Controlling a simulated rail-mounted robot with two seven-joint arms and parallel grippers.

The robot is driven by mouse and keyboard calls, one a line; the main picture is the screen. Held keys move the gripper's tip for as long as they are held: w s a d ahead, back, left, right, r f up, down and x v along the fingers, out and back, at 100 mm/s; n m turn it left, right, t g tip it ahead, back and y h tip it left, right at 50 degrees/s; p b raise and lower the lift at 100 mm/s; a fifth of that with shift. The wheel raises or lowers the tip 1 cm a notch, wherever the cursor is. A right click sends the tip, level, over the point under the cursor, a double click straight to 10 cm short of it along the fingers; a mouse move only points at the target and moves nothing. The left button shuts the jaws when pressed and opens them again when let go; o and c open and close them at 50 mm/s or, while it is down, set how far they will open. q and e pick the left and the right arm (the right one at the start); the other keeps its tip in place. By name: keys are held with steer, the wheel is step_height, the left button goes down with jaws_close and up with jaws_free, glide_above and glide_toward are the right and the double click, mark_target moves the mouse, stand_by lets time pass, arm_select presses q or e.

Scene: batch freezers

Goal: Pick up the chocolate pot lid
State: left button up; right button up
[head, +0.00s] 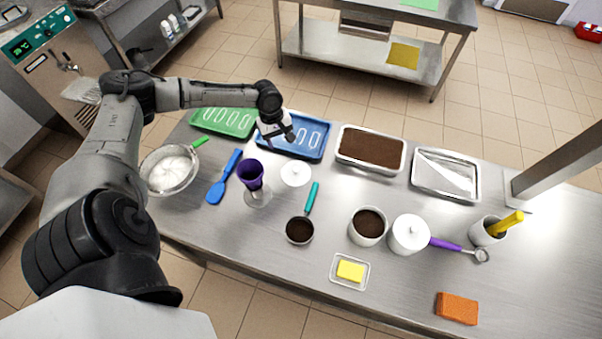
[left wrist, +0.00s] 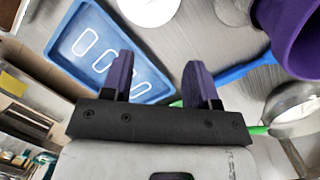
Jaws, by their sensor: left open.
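A flat white round lid (head: 296,173) lies on the steel table, right of a purple cup, in the head view. A white round thing that looks like this lid (left wrist: 150,8) shows at the top edge of the left wrist view, partly cut off. An uncovered white pot with dark brown content (head: 368,227) stands further right. Beside it is a white pot with its lid on (head: 410,234). My left gripper (head: 283,134) hangs above the blue tray, beyond the lid and apart from it. Its purple fingers (left wrist: 160,65) are open with nothing between them. My right gripper is not in view.
The purple cup (head: 250,174) stands close left of the lid. The blue tray (head: 316,153) and green tray (head: 230,124) lie behind. A blue spatula (head: 220,184), a sieve (head: 168,170) and a teal-handled scoop (head: 301,229) lie nearby.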

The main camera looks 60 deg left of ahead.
arm_select(q)
steer(key=d+n, duration=0.1)
steer(key=n, duration=0.6)
glide_above(296, 169)
steer(key=s+a, duration=0.1)
steer(key=a, duration=0.1)
steer(key=shift+t+h, duration=0.4)
step_height(296, 169, down, 7)
steer(key=shift+f, duration=0.15)
steer(key=shift+d+x, duration=0.2)
steer(key=shift+x, duration=2)
steer(key=shift+w+d+f, duration=0.1)
steer(key=shift+f, duration=0.65)
steer(key=shift+c, duration=0.3)
steer(key=c, duration=0.9)
steer(key=shift+c, duration=0.2)
